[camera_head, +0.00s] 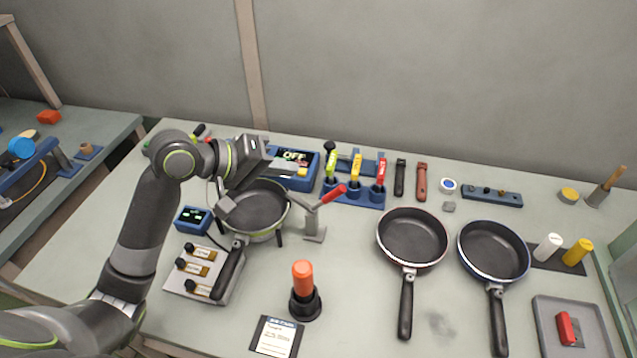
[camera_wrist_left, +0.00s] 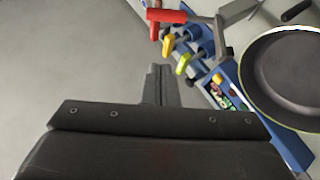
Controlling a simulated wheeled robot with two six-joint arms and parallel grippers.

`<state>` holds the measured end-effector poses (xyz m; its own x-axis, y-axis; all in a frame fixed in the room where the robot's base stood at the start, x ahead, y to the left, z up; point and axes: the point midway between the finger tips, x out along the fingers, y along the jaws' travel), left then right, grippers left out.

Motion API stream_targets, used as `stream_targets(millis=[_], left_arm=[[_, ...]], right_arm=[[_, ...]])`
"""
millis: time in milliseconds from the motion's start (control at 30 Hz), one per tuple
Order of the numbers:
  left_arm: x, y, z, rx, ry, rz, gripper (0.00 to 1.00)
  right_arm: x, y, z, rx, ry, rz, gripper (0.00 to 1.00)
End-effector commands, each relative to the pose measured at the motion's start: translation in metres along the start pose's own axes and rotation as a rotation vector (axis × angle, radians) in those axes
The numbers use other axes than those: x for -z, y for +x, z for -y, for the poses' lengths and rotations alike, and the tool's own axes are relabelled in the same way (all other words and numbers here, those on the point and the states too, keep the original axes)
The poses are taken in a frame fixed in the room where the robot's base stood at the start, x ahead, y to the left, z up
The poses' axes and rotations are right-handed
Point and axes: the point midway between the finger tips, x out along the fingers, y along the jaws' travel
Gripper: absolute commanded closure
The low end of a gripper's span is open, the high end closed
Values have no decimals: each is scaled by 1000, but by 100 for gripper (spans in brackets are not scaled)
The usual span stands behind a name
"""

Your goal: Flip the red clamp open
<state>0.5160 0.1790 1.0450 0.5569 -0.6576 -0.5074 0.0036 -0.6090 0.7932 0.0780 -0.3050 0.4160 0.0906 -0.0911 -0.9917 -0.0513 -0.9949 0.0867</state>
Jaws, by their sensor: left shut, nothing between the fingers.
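The red clamp (camera_head: 333,193) has a red handle on a grey metal body and stands at the right edge of a dark pan (camera_head: 258,208). Its handle slants up to the right. In the left wrist view the red handle (camera_wrist_left: 166,16) is at the top, with the pan (camera_wrist_left: 285,72) at the right. My left gripper (camera_head: 291,168) is shut and empty, above the far side of the pan, to the left of and behind the clamp handle. Its closed fingers (camera_wrist_left: 160,84) show in the wrist view, apart from the handle. My right gripper is not in view.
A blue rack with green, yellow and red-handled tools (camera_head: 357,197) stands behind the clamp. Two pans (camera_head: 412,238) (camera_head: 494,252) lie to the right. An orange-topped stamp (camera_head: 303,280) stands in front.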

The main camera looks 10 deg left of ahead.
Motion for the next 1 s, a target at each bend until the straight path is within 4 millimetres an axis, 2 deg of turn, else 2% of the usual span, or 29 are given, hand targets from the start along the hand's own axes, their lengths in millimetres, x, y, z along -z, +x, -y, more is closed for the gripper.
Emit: stream_targets(millis=[133,333,400,700,1000], left_arm=[[0,20,-1,-4,-2,1,100],[0,48,-1,-4,-4,2,100],[-7,54,-1,-3,-3,3,100],[-25,72,0,-1,-1,1,100],[-28,75,0,2,1,-1,100]], right_arm=[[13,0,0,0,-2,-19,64],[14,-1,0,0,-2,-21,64],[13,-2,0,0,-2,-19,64],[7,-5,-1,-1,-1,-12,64],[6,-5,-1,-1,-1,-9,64]])
